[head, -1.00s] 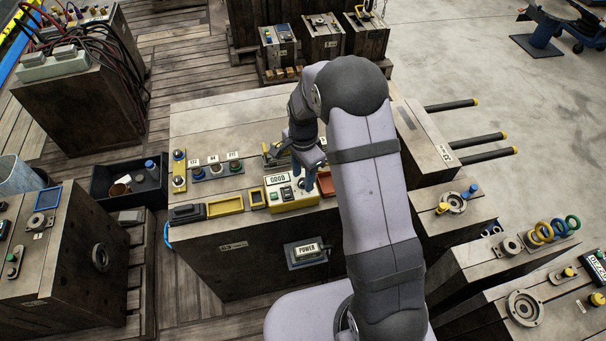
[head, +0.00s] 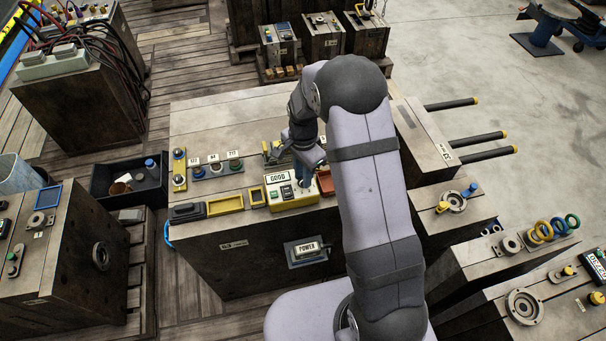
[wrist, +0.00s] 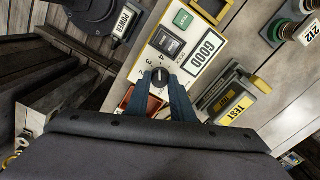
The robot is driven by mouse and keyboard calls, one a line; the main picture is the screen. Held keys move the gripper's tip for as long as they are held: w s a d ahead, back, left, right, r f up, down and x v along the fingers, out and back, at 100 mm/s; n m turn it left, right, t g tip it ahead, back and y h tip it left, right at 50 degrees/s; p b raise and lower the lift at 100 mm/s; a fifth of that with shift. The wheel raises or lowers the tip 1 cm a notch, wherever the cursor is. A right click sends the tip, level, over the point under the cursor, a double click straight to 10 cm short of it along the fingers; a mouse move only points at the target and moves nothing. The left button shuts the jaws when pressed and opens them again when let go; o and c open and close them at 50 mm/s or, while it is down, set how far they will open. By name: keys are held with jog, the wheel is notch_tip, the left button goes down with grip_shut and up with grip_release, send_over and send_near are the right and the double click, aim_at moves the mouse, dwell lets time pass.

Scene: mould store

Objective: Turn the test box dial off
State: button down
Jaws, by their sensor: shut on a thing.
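The test box (head: 272,203) is a cream-and-yellow panel at the front edge of the middle bench top. In the wrist view the test box (wrist: 158,53) shows a display reading GOOD, a black switch, a green button and a numbered scale. Its black dial (wrist: 159,75) sits between my blue fingertips, which are shut on it from both sides. In the head view my gripper (head: 306,183) points down at the right part of the box and hides the dial. My gripper (wrist: 160,80) also shows in the wrist view. I cannot tell the dial's exact setting.
A red-brown tray (head: 326,184) lies close to the right of the box. A yellow tester labelled TEST (wrist: 232,107) lies near the fingers. Yellow tray (head: 225,206) and several buttons stand to the left.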

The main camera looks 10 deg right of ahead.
jog(key=n, duration=0.3)
jog(key=shift+n, duration=0.4)
jog(key=n, duration=0.3)
jog(key=shift+n, duration=0.3)
jog(key=n, duration=0.4)
jog(key=shift+n, duration=0.3)
jog(key=n, duration=0.3)
jog(key=shift+n, duration=0.3)
jog(key=n, duration=0.4)
jog(key=shift+p, duration=0.3)
jog(key=n, duration=0.7)
jog(key=shift+w+n, duration=0.1)
jog(key=shift+n, duration=2.1)
